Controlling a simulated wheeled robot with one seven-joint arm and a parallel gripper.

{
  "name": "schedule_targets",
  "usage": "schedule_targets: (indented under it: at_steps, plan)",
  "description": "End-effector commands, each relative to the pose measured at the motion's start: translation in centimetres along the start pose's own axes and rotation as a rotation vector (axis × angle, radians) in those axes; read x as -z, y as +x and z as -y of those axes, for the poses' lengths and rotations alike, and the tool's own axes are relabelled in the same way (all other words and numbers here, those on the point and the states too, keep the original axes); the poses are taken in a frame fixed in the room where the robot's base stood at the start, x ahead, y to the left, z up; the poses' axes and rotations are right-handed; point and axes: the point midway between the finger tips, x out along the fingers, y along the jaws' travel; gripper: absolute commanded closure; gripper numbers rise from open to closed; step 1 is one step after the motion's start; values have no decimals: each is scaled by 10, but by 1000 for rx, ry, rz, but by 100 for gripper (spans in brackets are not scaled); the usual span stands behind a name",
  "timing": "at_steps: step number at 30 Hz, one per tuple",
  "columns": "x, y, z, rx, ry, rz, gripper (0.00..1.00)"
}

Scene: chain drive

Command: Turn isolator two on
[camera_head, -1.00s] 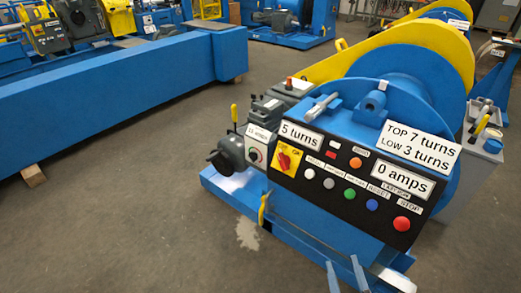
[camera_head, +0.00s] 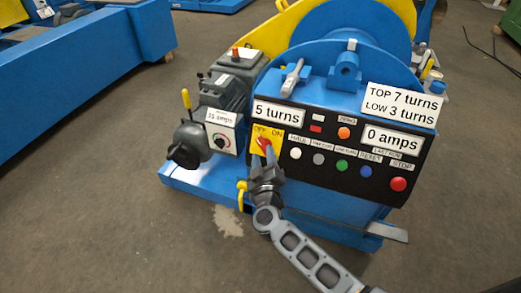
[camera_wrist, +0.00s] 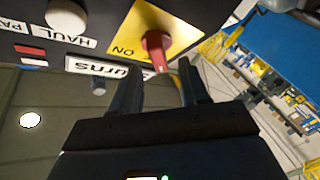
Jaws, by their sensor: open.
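The isolator is a red rotary knob (camera_head: 264,142) on a yellow plate (camera_head: 254,148) marked OFF at left and ON at right. It sits at the left end of the black control panel. My gripper (camera_head: 265,158) is in front of it, open, reaching up from below and covering the plate's lower part. In the wrist view the red knob (camera_wrist: 155,45) shows at the top centre, with ON upside down beside it. My open fingers (camera_wrist: 160,82) point at the knob, one toward each side of its handle. Contact cannot be told, nor which mark the handle points to.
Push buttons, including a red stop button (camera_head: 398,184), line the panel right of the isolator. A grey box with a small dial (camera_head: 220,142) and a motor stand at left. A yellow lever (camera_head: 242,192) is just below left. Open floor lies in front.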

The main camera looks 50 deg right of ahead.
Motion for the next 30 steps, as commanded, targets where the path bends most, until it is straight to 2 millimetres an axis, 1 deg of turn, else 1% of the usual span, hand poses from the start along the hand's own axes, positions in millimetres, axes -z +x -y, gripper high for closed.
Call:
schedule_targets:
  at_steps: [1,3,7,11,18,30]
  plan:
    - [-1,9,0,-3,1,1,55]
    - [-1,18,0,-2,1,0,55]
    - [-1,29,0,-1,0,1,55]
    - [-1,34,0,0,0,0,55]
    - [0,34,0,0,0,0,56]
    - [0,34,0,0,0,0,95]
